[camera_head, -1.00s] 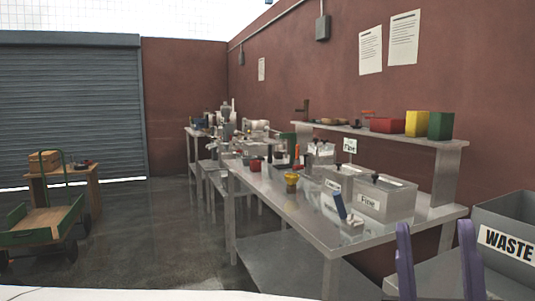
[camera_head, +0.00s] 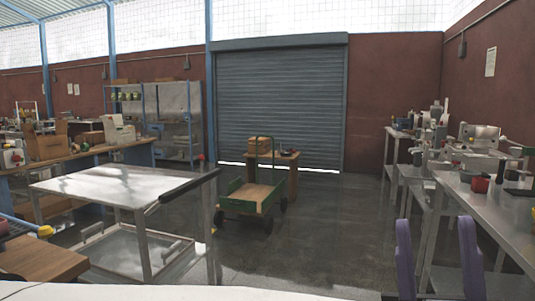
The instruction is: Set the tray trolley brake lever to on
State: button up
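A steel trolley with a flat top (camera_head: 105,184), a lower shelf and a black push handle (camera_head: 190,186) stands at the left; it looks like the tray trolley. A small yellow spot (camera_head: 213,232) shows by its right leg, too small to tell whether it is the brake lever. The lever's position cannot be made out. My gripper (camera_head: 436,222), with two purple fingers, is at the lower right. Its fingers are apart with nothing between them. It is far from the trolley.
A green cart (camera_head: 250,197) stands beyond the trolley, before a small wooden table (camera_head: 292,178) and a grey shutter (camera_head: 280,105). A steel bench (camera_head: 490,205) lines the right. A wooden worktop (camera_head: 40,259) is at the near left. The middle floor is clear.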

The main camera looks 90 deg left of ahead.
aim_at(202, 157)
jog(key=u, duration=3.1)
jog(key=i+l+u, duration=0.1)
jog(key=i+l, duration=0.2)
jog(key=i+l+u, duration=0.1)
jog(key=i+l, duration=0.15)
jog(key=i+l+u, duration=0.15)
jog(key=l, duration=0.3)
jog(key=i+l+u, duration=0.1)
jog(key=i+l, duration=0.25)
jog(key=i+l+u, duration=0.1)
jog(key=i+l, duration=0.15)
jog(key=l, duration=0.2)
jog(key=i+l+u, duration=0.1)
jog(key=l, duration=0.35)
jog(key=i+l+u, duration=0.15)
jog(key=i+l, duration=0.15)
jog(key=l, duration=0.15)
jog(key=i+l+u, duration=0.1)
jog(key=l, duration=0.35)
jog(key=i+j, duration=0.15)
jog(key=i, duration=0.25)
jog(key=j+u, duration=0.05)
